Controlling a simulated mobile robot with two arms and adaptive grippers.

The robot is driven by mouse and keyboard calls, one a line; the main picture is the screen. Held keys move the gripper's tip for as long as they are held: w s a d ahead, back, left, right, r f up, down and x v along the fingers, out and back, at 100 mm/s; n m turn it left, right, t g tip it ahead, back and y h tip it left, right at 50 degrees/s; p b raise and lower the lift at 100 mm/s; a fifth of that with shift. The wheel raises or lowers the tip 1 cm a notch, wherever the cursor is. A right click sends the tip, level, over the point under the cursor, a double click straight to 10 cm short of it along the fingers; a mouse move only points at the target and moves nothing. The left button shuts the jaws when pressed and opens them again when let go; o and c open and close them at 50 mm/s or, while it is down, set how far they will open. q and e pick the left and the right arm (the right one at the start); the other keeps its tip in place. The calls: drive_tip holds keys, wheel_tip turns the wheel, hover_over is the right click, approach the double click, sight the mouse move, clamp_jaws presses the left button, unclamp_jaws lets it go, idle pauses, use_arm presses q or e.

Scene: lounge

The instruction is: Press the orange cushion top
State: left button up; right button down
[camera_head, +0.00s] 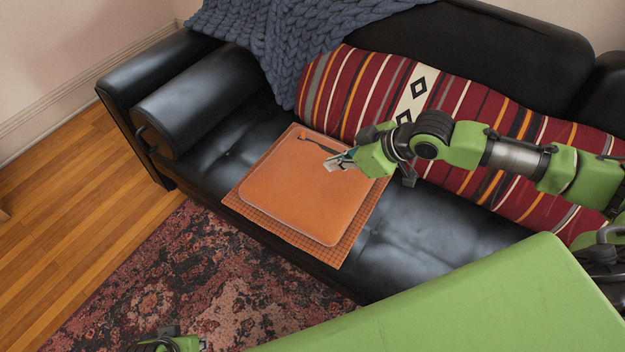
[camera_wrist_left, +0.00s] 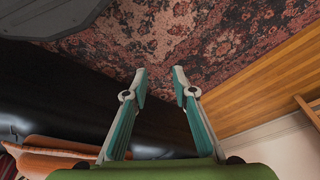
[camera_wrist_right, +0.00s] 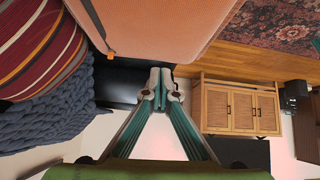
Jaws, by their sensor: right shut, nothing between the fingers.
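The orange cushion (camera_head: 300,195) is flat, square and smooth-topped. It lies on an orange checked mat (camera_head: 255,214) on the black sofa seat. My right gripper (camera_head: 330,164) is shut and empty, over the cushion's upper right part. Whether it touches the cushion I cannot tell. In the right wrist view the closed fingertips (camera_wrist_right: 161,90) are just below the cushion's edge, and the cushion (camera_wrist_right: 150,25) fills the top. My left gripper (camera_wrist_left: 159,71) is open and empty, above the rug and sofa front. Only a bit of it shows at the head view's bottom edge.
A long striped bolster (camera_head: 440,110) lies along the sofa back behind the cushion. A blue knitted throw (camera_head: 275,40) hangs over the back. The black armrest (camera_head: 195,100) is to the left. A patterned rug (camera_head: 190,270) lies before the sofa. A wooden cabinet (camera_wrist_right: 240,110) shows in the right wrist view.

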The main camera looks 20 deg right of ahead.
sight(303, 179)
use_arm(q)
drive_tip(key=shift+s+f, duration=0.1)
drive_tip(key=shift+f, duration=0.1)
use_arm(e)
drive_tip(key=shift+s+d+r+m, duration=0.15)
drive_tip(key=shift+d+r+m, duration=0.1)
drive_tip(key=shift+r+m, duration=0.15)
drive_tip(key=shift+f, duration=0.1)
